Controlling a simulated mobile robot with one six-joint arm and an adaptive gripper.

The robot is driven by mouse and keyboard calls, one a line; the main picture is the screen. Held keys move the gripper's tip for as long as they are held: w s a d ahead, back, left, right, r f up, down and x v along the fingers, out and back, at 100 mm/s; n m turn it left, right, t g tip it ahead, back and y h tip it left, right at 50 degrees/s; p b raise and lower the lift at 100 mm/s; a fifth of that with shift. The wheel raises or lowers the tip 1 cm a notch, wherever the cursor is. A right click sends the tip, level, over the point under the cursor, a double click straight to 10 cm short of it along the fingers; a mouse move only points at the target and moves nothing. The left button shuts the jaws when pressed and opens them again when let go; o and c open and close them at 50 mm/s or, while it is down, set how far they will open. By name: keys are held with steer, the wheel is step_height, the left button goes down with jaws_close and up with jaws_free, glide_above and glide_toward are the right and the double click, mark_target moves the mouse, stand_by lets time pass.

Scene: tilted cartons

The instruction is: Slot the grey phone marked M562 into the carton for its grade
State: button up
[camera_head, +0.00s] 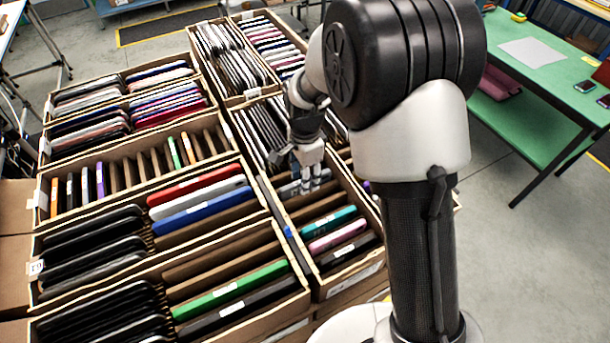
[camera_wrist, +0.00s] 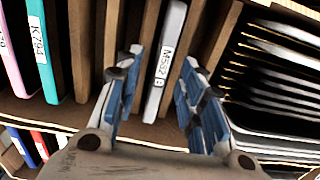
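The grey phone marked M562 (camera_wrist: 170,45) stands in a slot between brown dividers in the wrist view. Its white label reads M562 with a boxed B. My gripper (camera_wrist: 160,58) is open, with one blue-padded finger on each side of this phone and visible gaps between. In the head view my gripper (camera_head: 309,180) points down over the back part of the front right carton (camera_head: 350,284). The grey phone (camera_head: 290,189) shows partly there, beside the fingers.
The same carton holds a teal phone marked K794 (camera_wrist: 42,50) and a pink phone (camera_head: 338,237), with empty slots between. Dark phones (camera_head: 262,130) fill the carton behind. More cartons stand at left, with free slots near a green phone (camera_head: 232,289). A green table (camera_head: 545,100) stands at right.

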step_height(320, 180, up, 12)
stand_by(0.4)
steer(key=shift+f, duration=0.1)
step_height(320, 180, up, 7)
steer(key=p, duration=0.6)
stand_by(0.4)
